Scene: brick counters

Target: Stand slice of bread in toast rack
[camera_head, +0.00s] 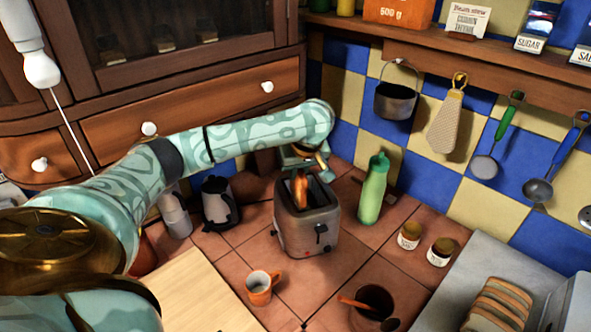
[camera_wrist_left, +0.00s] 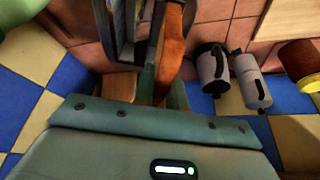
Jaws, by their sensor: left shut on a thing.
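My left gripper (camera_head: 302,172) reaches over the toaster (camera_head: 307,232) from behind it. It is shut on a browned slice of bread (camera_head: 300,188), which stands upright at the toaster's slots. How deep its lower edge sits is hard to tell. In the left wrist view the slice (camera_wrist_left: 172,45) shows edge-on between the fingers, beside the metal toaster (camera_wrist_left: 122,20). More slices of bread (camera_head: 497,305) stand in a row at the lower right; whatever holds them is partly cut off, and I cannot make out a toast rack. My right gripper is not in view.
A green bottle (camera_head: 372,190) stands close right of the toaster, and a kettle (camera_head: 219,203) stands to its left. Utensils hang on the tiled wall.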

